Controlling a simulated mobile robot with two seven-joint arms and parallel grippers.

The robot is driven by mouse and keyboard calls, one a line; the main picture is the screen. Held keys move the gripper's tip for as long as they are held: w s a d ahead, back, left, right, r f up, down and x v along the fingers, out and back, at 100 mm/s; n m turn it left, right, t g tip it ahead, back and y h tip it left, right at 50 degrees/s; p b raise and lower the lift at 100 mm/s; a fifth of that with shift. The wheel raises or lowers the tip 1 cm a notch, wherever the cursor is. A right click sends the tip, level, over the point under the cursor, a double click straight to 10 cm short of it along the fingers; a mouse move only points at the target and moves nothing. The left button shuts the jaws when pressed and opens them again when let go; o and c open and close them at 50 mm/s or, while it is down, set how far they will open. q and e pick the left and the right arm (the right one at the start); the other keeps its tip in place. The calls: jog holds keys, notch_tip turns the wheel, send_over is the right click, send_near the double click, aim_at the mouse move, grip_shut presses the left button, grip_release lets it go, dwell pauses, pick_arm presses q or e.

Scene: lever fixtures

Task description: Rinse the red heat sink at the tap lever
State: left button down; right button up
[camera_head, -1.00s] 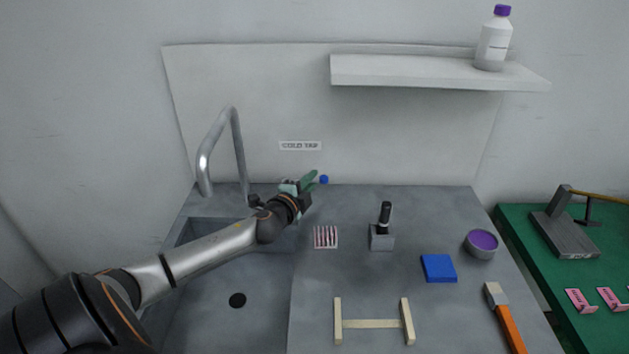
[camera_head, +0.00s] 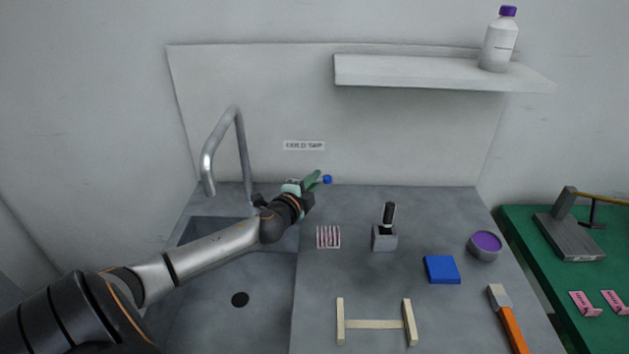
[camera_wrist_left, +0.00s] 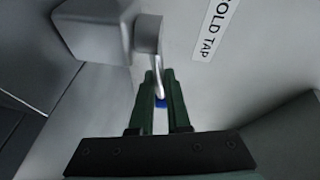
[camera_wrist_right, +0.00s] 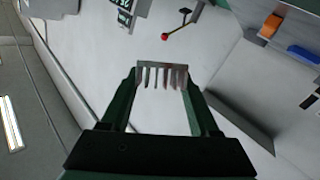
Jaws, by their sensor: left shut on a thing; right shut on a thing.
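My left gripper (camera_head: 313,180) is at the tap lever by the back wall. A small block with reddish and white fins (camera_head: 328,237) sits on the counter right of the sink.
The sink basin (camera_head: 215,310) is empty. On the counter are a black-handled tool in a grey block (camera_head: 384,238), a blue block (camera_head: 441,269), a purple-topped bowl (camera_head: 485,245), a wooden frame (camera_head: 373,324) and an orange-handled brush (camera_head: 508,323). A shelf (camera_head: 420,72) holds a bottle (camera_head: 498,45).

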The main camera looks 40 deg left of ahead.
pick_arm(q)
jog(key=shift+s+d+f+m+h, duration=0.15)
jog(key=shift+s+m+h, duration=0.1)
jog(key=shift+m+h, duration=0.35)
jog(key=shift+s+d+m+t+h+b, duration=0.2)
jog(key=shift+m+h, duration=0.2)
jog(key=shift+h, duration=0.25)
jog(key=shift+s+d+m+t+h+b, duration=0.1)
jog(key=shift+s+m+h+b, duration=0.1)
jog(key=shift+m+h, duration=0.35)
jog(key=c, duration=0.9)
grip_release()
jog(key=shift+w+n, duration=0.1)
jog(key=shift+n, duration=0.15)
jog(key=shift+s+d+r+p, duration=0.15)
jog(key=shift+s+r, duration=0.15)
jog(key=shift+s, duration=1.7)
jog(key=shift+s+r+p, duration=0.2)
jog(key=shift+s+r, duration=0.15)
jog(key=shift+s, duration=1.65)
jog(key=shift+s+d+r+p, duration=0.15)
jog(key=shift+s+r, duration=0.15)
jog(key=shift+s, duration=1.7)
